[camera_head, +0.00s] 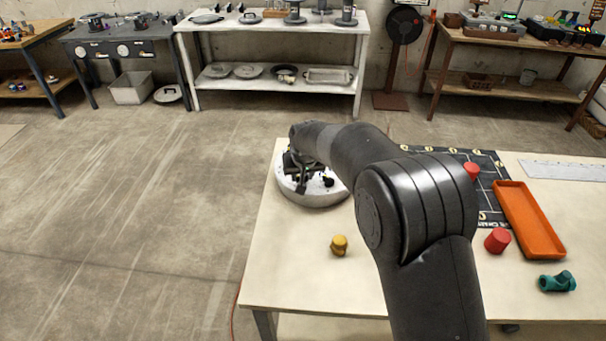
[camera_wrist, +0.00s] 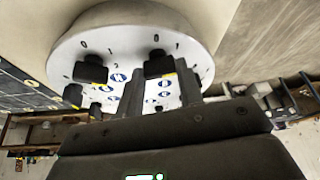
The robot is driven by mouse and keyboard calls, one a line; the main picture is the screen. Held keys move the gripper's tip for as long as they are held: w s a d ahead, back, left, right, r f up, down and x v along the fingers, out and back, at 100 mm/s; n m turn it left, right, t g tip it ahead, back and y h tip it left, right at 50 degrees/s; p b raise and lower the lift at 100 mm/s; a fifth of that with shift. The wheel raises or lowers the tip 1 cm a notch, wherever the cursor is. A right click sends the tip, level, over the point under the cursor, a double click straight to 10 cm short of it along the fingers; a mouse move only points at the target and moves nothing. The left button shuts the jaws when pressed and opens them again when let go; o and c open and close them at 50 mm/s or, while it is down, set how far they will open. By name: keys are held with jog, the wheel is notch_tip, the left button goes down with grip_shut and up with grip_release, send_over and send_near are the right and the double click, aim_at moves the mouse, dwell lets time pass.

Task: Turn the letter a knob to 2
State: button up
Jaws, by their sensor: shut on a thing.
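A round pale panel (camera_head: 313,200) lies on the near table's left part. It also fills the upper wrist view (camera_wrist: 62,50), with several black knobs, printed numbers and blue letter marks. My gripper (camera_wrist: 160,80) is over the panel, its two fingers around a black knob (camera_wrist: 158,63). A 0 and a 1 show beside this knob; its letter is not readable, so I cannot tell if it is knob a. A second black knob (camera_wrist: 90,68) stands to its left. In the head view my gripper (camera_head: 301,176) is dark and partly hidden by my arm.
On the table are a yellow fitting (camera_head: 339,245), a red cylinder (camera_head: 497,240), an orange tray (camera_head: 530,220), a teal fitting (camera_head: 557,281) and a dark marked mat (camera_head: 488,186). White shelves (camera_head: 280,25) stand behind. The floor at left is clear.

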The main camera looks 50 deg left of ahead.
jog(key=m, duration=0.2)
jog(key=m+t+h, duration=0.1)
jog(key=m, duration=0.1)
jog(key=shift+s+a+m, duration=0.15)
jog(key=shift+m, duration=0.15)
jog(key=shift+m+t+h, duration=0.5)
jog(key=shift+m+h, duration=0.3)
jog(key=shift+m, duration=1.1)
jog(key=o, duration=1)
jog(key=shift+c, duration=0.2)
jog(key=a+v, duration=0.1)
jog(key=v, duration=0.9)
jog(key=shift+d+r, duration=0.35)
jog(key=shift+r, duration=0.05)
jog(key=shift+s, duration=0.15)
